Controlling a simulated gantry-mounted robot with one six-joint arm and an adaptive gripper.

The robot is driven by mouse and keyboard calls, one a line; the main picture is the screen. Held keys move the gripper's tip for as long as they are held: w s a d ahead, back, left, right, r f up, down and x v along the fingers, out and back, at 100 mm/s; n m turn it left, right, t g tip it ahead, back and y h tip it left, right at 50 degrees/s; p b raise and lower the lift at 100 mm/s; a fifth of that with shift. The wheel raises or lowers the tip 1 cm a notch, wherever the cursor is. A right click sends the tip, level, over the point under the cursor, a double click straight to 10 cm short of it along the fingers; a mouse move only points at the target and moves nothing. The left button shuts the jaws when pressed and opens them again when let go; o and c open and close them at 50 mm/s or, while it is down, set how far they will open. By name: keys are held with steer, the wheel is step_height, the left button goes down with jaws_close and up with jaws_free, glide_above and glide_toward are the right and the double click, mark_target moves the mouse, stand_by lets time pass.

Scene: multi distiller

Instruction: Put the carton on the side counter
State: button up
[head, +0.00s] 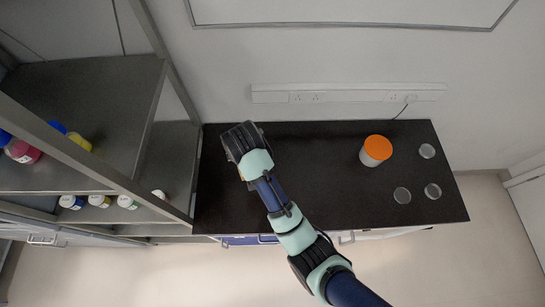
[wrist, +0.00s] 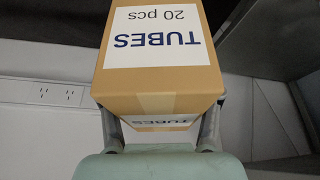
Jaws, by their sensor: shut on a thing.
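The carton (wrist: 160,75) is a brown box with white labels reading "TUBES" and "20 pcs". In the wrist view it sits between the two fingers of my gripper (wrist: 160,128), which is shut on it. In the head view my gripper (head: 240,142) is above the left part of a black-topped counter (head: 310,190). The carton is mostly or wholly hidden there behind my arm. I cannot tell whether it touches the counter top, or whether this is the side counter.
A metal shelf rack (head: 130,180) with bottles (head: 22,151) borders the left. The counter's middle is clear. A socket strip (head: 348,93) runs along the wall behind.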

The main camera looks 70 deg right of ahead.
steer(key=s+d+f+m+g+b, duration=0.1)
steer(key=s+d+f+m+b, duration=0.15)
steer(key=s+d, duration=0.55)
steer(key=shift+m+h, duration=0.25)
steer(key=shift+h, duration=0.05)
steer(key=f, duration=0.6)
steer(key=w+f+b, duration=0.1)
steer(key=f, duration=0.6)
steer(key=d+f+b, duration=0.1)
steer(key=f, duration=0.6)
steer(key=shift+w+f, duration=0.2)
steer(key=shift+f, duration=0.05)
steer(key=o, duration=1.5)
steer(key=shift+f, duration=0.1)
steer(key=p+v, duration=0.2)
steer(key=v, duration=1)
steer(key=shift+a, duration=0.1)
